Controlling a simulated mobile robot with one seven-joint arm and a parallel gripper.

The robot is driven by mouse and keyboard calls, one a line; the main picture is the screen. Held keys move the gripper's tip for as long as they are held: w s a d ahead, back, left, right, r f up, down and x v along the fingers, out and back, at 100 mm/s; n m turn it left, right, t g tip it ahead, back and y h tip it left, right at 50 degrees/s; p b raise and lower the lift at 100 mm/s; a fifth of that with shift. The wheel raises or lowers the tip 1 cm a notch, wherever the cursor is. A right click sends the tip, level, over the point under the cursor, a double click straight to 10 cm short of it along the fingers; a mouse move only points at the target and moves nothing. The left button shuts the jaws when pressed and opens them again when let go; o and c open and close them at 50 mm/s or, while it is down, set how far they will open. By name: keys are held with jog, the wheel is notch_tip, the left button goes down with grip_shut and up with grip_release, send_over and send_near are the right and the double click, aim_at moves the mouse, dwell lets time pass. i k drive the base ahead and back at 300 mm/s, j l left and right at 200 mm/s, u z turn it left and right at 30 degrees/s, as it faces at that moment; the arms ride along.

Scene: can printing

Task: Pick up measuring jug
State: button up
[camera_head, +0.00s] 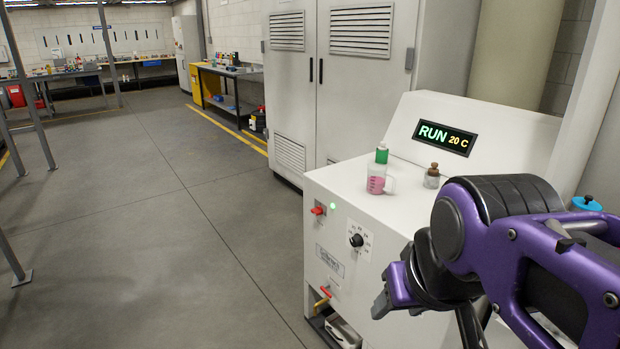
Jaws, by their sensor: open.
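The measuring jug (377,180) is a small clear jug with pink contents and a handle on its right side. It stands upright on the white top of the machine (335,178), near the left part of the top. My gripper (384,301) is at the lower right, on the end of my purple and black arm. It is lower in the picture than the jug and apart from it. Its fingers are open, and nothing shows between them. The inside of the jaws is partly hidden.
A green bottle (382,153) stands just behind the jug. A small brown-capped jar (432,176) stands to its right. The sloped display panel (444,138) reads RUN 20 C. A tall grey cabinet (340,75) stands behind. The floor (130,240) to the left is clear.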

aim_at(377, 172)
jog(key=i+j, duration=0.1)
jog(key=j, duration=0.15)
jog(key=i+j, duration=0.15)
jog(key=j, duration=0.15)
jog(key=i+j, duration=0.1)
jog(key=j, duration=0.15)
jog(key=i+j+z, duration=0.15)
jog(key=i+j, duration=0.5)
